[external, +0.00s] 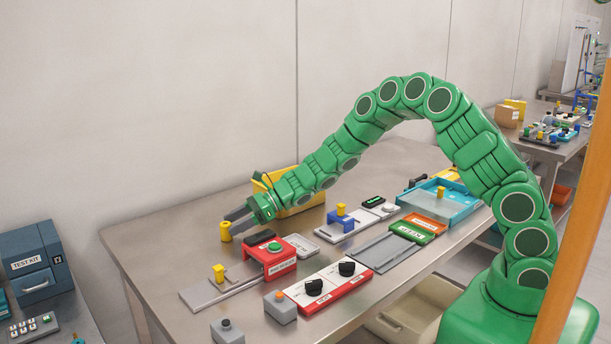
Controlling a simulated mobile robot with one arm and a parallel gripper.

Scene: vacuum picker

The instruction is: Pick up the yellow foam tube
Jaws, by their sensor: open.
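A small yellow cylinder (225,232), which looks like the foam tube, stands upright near the back left of the steel table. My gripper (233,219) reaches down to it from the right, at the end of my green arm. Its dark grey fingers are open, with their tips right at the cylinder's upper part. I cannot tell whether the tips touch it or whether it lies between them.
A red box with a green button (274,256) and a grey slide with a yellow knob (218,273) stand in front. A yellow bin (303,205) is behind my wrist. A blue tray (462,203) lies right. Bare table (160,235) is left.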

